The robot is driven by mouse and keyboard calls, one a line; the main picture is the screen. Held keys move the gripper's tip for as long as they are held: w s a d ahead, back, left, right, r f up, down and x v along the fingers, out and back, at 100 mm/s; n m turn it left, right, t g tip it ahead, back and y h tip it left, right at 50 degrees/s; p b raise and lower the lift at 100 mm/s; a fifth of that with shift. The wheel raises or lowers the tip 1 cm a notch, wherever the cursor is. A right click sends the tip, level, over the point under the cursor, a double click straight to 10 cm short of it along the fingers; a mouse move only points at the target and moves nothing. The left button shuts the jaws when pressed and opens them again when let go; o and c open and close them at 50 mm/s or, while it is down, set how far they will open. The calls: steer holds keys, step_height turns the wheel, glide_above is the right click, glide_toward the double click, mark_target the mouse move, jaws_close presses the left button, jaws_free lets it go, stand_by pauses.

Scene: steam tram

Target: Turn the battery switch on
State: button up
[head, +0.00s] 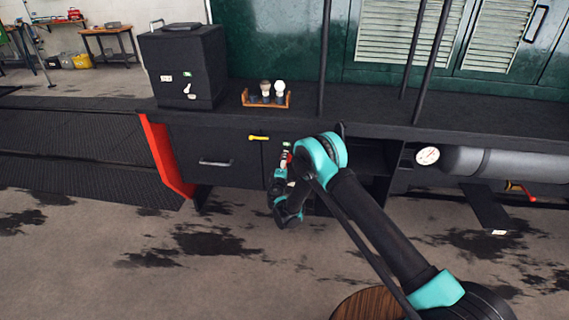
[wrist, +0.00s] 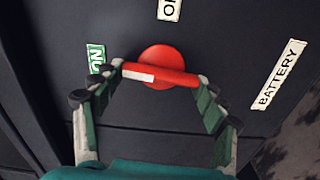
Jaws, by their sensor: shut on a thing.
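The battery switch (wrist: 162,66) is a red round knob with a red crossbar on a dark panel. A white mark lies on the bar's left part in the wrist view, on the side of the green ON label (wrist: 95,57). A white label starting with O (wrist: 169,9) is above the knob, and a BATTERY label (wrist: 279,74) is at right. My gripper (wrist: 160,76) is shut on the crossbar, one fingertip at each end. In the head view my gripper (head: 284,172) is at the cabinet front; the switch is mostly hidden there.
The black cabinet (head: 225,145) has a drawer handle (head: 215,162) and a yellow handle (head: 259,137). A black box (head: 182,65) and a wooden tray of bulbs (head: 266,103) stand above. A gauge (head: 428,155) and grey cylinder (head: 500,163) are at right. The front floor is open.

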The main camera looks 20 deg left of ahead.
steer(key=shift+s+n, duration=0.1)
steer(key=shift+n, duration=0.6)
steer(key=o, duration=1.2)
steer(key=shift+c, duration=0.2)
steer(key=v, duration=0.7)
steer(key=shift+s, duration=0.2)
